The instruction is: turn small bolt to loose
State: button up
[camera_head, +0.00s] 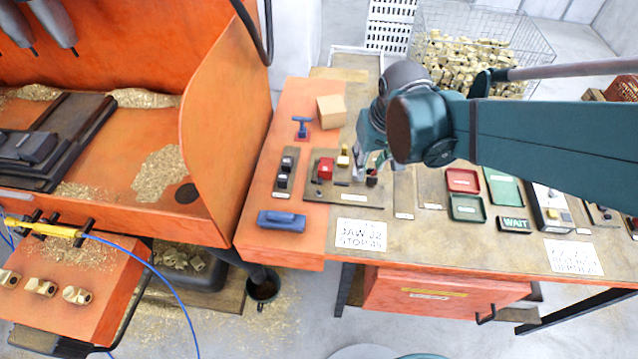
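My gripper (372,163) points down over the right part of a brown fixture board (345,193) on the orange and wood bench. Its fingers are small and partly hidden by my arm, so their opening is unclear. Just below the fingertips is a small dark part with a reddish side (372,180); I cannot tell whether they touch it. The board also carries a red block (325,168) and a small brass piece (343,158) to the left of the gripper. No part can be clearly identified as the small bolt, nor can its loose or tight setting be read.
A blue T-handle (302,126), a cardboard-coloured box (331,111) and a blue bar (281,219) are on the left bench end. Red (463,181) and green (467,208) trays lie to the right. An orange machine guard (225,130) rises at left.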

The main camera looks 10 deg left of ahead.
aim_at(319, 190)
jog(key=a+f+g+p, duration=0.1)
jog(key=a+f, duration=0.1)
jog(key=a, duration=0.2)
jog(key=a+f+n+p, duration=0.1)
jog(key=a+f+p, duration=0.1)
jog(key=a, duration=0.3)
jog(key=w+a+f+n+g+p, duration=0.1)
jog(key=a+f+p, duration=0.1)
jog(key=a+f, duration=0.1)
jog(key=shift+w+a+f+g+h, duration=0.15)
jog(key=shift+a+g+h, duration=0.2)
jog(key=shift+a, duration=0.3)
jog(key=shift+f, duration=0.25)
jog(key=shift+f, duration=3.7)
grip_shut()
